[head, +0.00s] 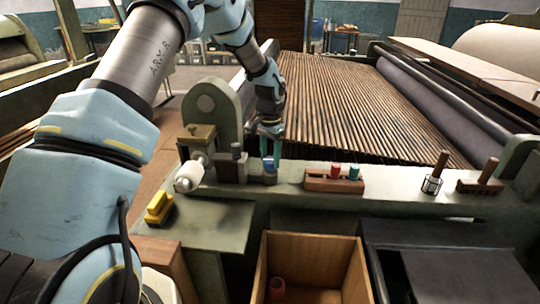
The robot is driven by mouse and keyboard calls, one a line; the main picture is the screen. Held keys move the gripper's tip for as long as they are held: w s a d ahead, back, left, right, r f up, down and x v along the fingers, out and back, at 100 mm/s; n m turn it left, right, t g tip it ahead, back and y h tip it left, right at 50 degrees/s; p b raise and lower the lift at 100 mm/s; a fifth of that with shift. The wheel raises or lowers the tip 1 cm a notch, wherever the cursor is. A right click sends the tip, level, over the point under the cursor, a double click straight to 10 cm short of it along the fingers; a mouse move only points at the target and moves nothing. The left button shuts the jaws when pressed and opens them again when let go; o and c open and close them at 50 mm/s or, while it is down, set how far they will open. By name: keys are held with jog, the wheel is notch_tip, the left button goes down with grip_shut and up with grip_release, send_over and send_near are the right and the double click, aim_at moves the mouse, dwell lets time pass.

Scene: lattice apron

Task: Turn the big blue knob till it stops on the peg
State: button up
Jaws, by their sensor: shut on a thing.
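The blue knob (268,164) stands on the green machine rail, right of the rounded green bracket (222,112). My gripper (269,147) comes down on it from above, its fingers shut around the knob's upper part. Only the lower part of the knob shows below the fingers. The fingers and arm hide its top, and the knob's turn angle cannot be read. A peg that stops the knob cannot be made out at this size.
A wooden block (334,184) with red and teal pieces sits on the rail to the right. A white roller (189,176) and yellow-black brush (159,209) lie left. An open wooden box (312,240) is in front.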

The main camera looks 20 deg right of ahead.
aim_at(270, 159)
jog(key=shift+m, duration=1.1)
jog(key=o, duration=1.4)
jog(key=shift+c, duration=0.2)
notch_tip(270, 159, up, 11)
jog(key=b, duration=0.1)
jog(key=shift+f, duration=0.1)
